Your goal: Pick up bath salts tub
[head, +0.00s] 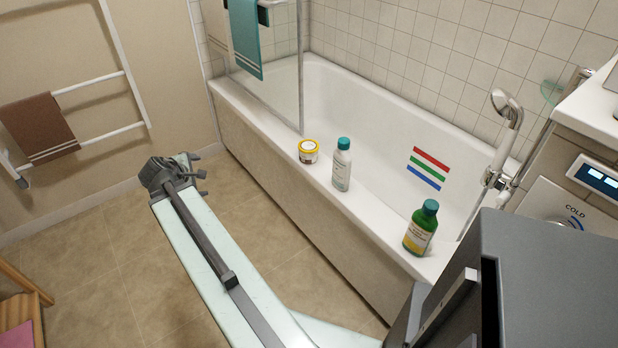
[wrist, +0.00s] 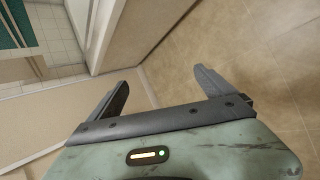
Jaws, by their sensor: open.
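The bath salts tub is most likely the small white tub with a yellow lid (head: 308,152), standing upright on the bathtub's near rim. My gripper (head: 199,166) is in the head view, to the left of the tub and apart from it, over the floor in front of the bathtub. In the wrist view my gripper (wrist: 163,88) has its two fingers spread wide with nothing between them. The tub does not show in the wrist view.
A white bottle with a teal cap (head: 341,168) stands just right of the tub on the rim. A green bottle (head: 420,230) stands further right. A glass screen (head: 285,80) rises behind the tub. A towel rail (head: 95,85) is on the left wall.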

